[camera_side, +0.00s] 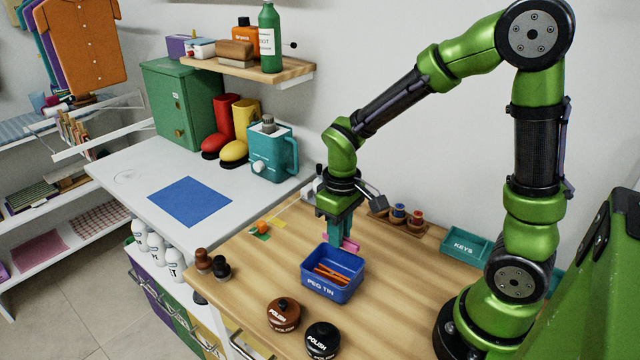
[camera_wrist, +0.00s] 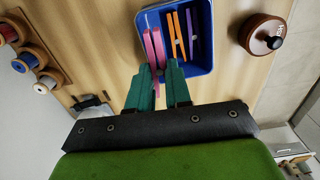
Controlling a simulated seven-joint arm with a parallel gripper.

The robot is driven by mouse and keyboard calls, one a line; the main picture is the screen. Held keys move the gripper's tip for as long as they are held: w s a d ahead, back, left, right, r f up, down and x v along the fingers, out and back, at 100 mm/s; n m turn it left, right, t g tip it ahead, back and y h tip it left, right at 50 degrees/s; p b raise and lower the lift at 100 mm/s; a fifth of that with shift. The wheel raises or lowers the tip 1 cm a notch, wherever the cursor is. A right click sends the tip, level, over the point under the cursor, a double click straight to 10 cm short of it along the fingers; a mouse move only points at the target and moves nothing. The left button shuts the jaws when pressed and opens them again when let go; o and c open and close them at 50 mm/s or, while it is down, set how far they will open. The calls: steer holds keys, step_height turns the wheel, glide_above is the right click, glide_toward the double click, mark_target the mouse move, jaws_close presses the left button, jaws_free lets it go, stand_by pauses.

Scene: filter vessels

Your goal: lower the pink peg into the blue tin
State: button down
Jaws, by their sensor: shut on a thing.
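The pink peg (camera_wrist: 154,48) is a clothes peg with two legs. My gripper (camera_wrist: 161,70) has teal fingers and is shut on its near end. In the side view the peg (camera_side: 351,245) shows just below my gripper (camera_side: 341,238), at the back edge of the blue tin (camera_side: 318,286). The tin is open on top and labelled PEG TIN. In the wrist view the peg overlaps the left part of the tin (camera_wrist: 205,71). The peg seems to be above the tin; its exact height is hard to tell. The gripped end is partly hidden by the fingers.
Orange pegs (camera_side: 332,273) lie in the tin, with a purple one (camera_wrist: 194,30) beside them in the wrist view. Brown (camera_side: 283,314) and black (camera_side: 322,340) polish pots stand in front. Thread spools (camera_side: 398,211) and a KEYS tray (camera_side: 464,245) are behind.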

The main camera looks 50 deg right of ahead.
steer(key=shift+f, duration=1.55)
steer(key=shift+f, duration=0.25)
steer(key=c, duration=1)
jaws_free()
step_height(320, 180, up, 16)
steer(key=r, duration=0.1)
steer(key=s+a+m+t, duration=0.1)
steer(key=s+t, duration=0.1)
steer(key=s+a+r+m+t+y, duration=0.1)
steer(key=s+t, duration=0.1)
steer(key=s, duration=0.1)
steer(key=s+a+r+m+t+y, duration=0.1)
steer(key=s+m+t, duration=0.1)
steer(key=t, duration=0.1)
steer(key=shift+s+r, duration=0.1)
steer(key=shift+s, duration=0.15)
